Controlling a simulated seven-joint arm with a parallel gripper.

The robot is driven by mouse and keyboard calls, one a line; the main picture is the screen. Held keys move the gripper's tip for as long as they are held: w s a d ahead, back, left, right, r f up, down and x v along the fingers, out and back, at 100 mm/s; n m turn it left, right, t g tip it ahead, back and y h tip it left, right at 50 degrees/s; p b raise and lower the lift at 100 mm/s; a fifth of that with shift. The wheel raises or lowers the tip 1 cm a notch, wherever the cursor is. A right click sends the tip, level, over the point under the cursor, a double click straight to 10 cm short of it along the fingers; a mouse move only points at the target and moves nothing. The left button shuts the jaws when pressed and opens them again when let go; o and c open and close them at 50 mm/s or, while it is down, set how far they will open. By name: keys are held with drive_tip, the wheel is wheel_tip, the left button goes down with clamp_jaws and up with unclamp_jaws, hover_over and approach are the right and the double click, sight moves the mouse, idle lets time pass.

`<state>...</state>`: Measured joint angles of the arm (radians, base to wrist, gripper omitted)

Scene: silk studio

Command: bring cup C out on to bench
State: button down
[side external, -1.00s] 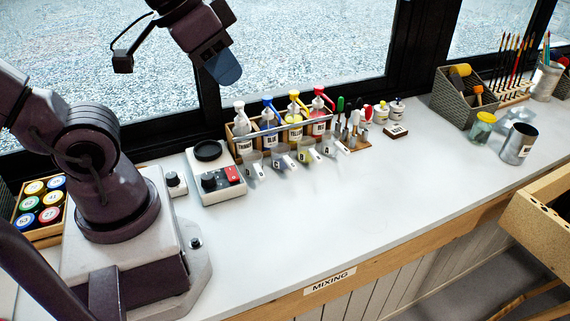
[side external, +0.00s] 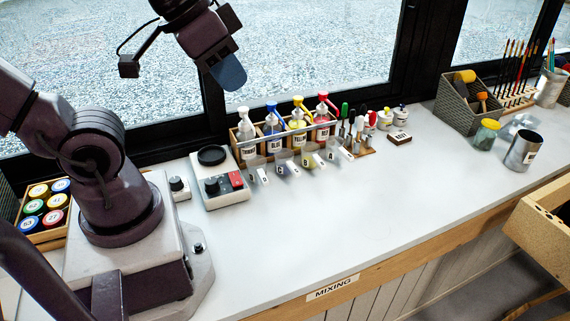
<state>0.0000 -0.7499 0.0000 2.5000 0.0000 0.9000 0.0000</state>
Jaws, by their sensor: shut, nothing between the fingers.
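Several small clear cups with tiny labels stand in a row in front of the pump bottles. The letters are too small to read, so I cannot tell for sure which is cup C; the third cup from the left (side external: 312,161) may be it. My gripper (side external: 230,76) hangs high above and behind the bottle rack, against the window, shut and empty. It is well apart from the cups. The white bench (side external: 330,228) has a wide bare area in front of the cups.
A wooden rack of pump bottles (side external: 298,130) stands directly behind the cups. A metal can (side external: 522,152) and a yellow-lidded jar (side external: 486,136) stand far right.

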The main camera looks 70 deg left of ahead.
drive_tip(key=c, duration=1.3)
unclamp_jaws()
drive_tip(key=shift+a+f, duration=0.15)
drive_tip(key=shift+f, duration=0.05)
drive_tip(key=shift+o, duration=1.1)
drive_tip(key=w+f+g, duration=0.1)
drive_tip(key=a+f+g, duration=0.1)
drive_tip(key=w+a+f+n, duration=0.1)
drive_tip(key=f, duration=0.1)
drive_tip(key=shift+w+g, duration=0.3)
drive_tip(key=shift+g, duration=0.1)
drive_tip(key=n+g, duration=0.3)
drive_tip(key=n, duration=1.3)
hover_over(294, 168)
wheel_tip(294, 168, down, 22)
drive_tip(key=shift+r, duration=0.25)
drive_tip(key=shift+w+a+n, duration=0.1)
drive_tip(key=shift+n, duration=0.6)
drive_tip(key=shift+f, duration=3)
